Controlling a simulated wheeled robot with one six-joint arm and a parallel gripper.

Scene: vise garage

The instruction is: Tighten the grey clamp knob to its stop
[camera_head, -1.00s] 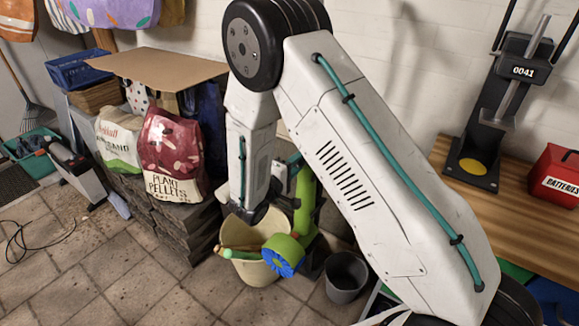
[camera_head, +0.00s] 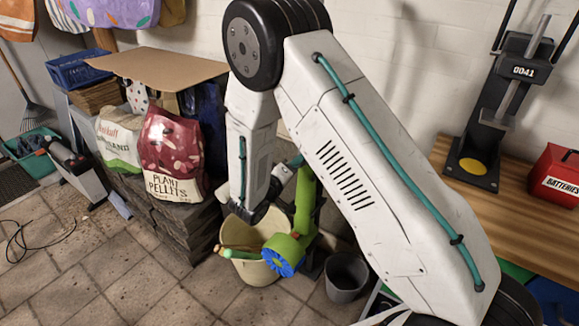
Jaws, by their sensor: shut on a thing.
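My arm crosses the view, with its lower white link hanging down to a dark joint above a cream bucket. I cannot make out my gripper's fingertips or what they touch. Beside that link stands a green upright part (camera_head: 304,205). Low on it is a round green part with a blue, toothed-looking face (camera_head: 285,256), over the bucket's rim.
The cream bucket (camera_head: 261,272) and a dark grey pot (camera_head: 346,274) stand on the paved floor. Bags, including red plant pellets (camera_head: 172,155), stand on stacked slabs at left. A wooden bench (camera_head: 455,215) at right bears a black stand marked 0041 (camera_head: 482,160) and a red box (camera_head: 556,175).

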